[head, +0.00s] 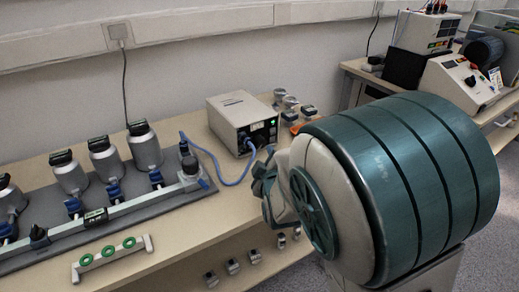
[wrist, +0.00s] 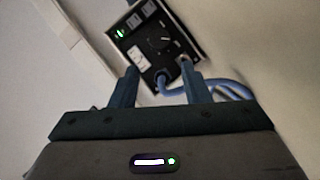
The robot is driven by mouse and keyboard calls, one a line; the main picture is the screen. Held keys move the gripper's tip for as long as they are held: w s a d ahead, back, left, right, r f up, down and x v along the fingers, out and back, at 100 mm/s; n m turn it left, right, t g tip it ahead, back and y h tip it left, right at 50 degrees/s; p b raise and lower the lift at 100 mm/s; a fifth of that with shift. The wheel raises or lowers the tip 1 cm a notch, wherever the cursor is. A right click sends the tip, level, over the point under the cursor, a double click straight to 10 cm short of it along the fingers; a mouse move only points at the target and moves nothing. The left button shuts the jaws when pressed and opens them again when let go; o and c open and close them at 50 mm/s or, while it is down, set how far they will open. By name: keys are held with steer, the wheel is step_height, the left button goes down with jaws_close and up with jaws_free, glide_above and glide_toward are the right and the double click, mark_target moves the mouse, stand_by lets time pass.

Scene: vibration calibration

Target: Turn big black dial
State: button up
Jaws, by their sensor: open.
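A beige box (head: 241,119) on the bench has a black front panel, which also shows in the wrist view (wrist: 127,50). A round black dial (wrist: 158,43) sits near the middle of that panel. It is dark on dark, so its marks are hard to read. My gripper (wrist: 160,84) is open, its two teal fingers pointing at the panel, apart from the dial. In the head view my large teal wrist covers the right, and my fingers are hardly seen.
A blue cable (wrist: 215,86) plugs into the panel just below the dial, close to my fingers. A green light (wrist: 120,34) glows on the panel. Metal canisters (head: 145,148) stand on a grey rig at left. A sloped control box (head: 459,82) stands on another bench behind my arm.

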mark_target(259, 144)
steer(key=b+x, duration=0.2)
steer(key=x, duration=0.8)
steer(key=shift+w+a+f+b, duration=0.1)
steer(key=shift+w+b, duration=0.2)
steer(key=c, duration=0.7)
